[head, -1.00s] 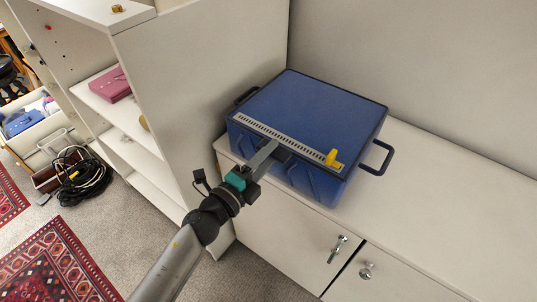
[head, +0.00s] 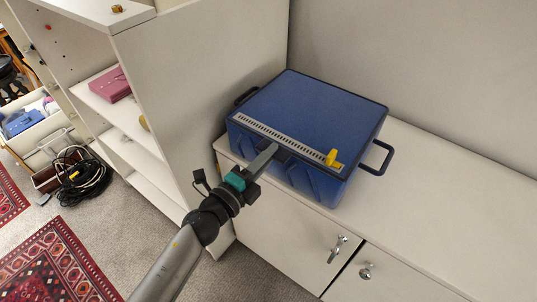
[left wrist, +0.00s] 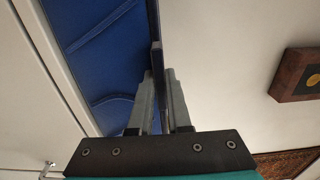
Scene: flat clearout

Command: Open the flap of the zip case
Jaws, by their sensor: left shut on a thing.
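The blue zip case (head: 315,105) sits on the white cabinet top with its flap lying flat and closed. A pale zip strip runs along the flap's front edge, with a yellow zip pull (head: 332,157) at its right end. My left gripper (head: 277,150) is at the middle of the front edge. In the left wrist view its fingers (left wrist: 160,80) are shut on the flap's thin dark rim, beside the blue front wall (left wrist: 105,60). The fingertips are partly hidden in the head view. My right gripper is not in view.
The case has a dark handle (head: 378,158) on its right side. A white shelf unit (head: 195,85) stands close on the left and a wall rises behind. The cabinet top (head: 455,200) is clear to the right. Black cables (head: 80,175) lie on the floor at left.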

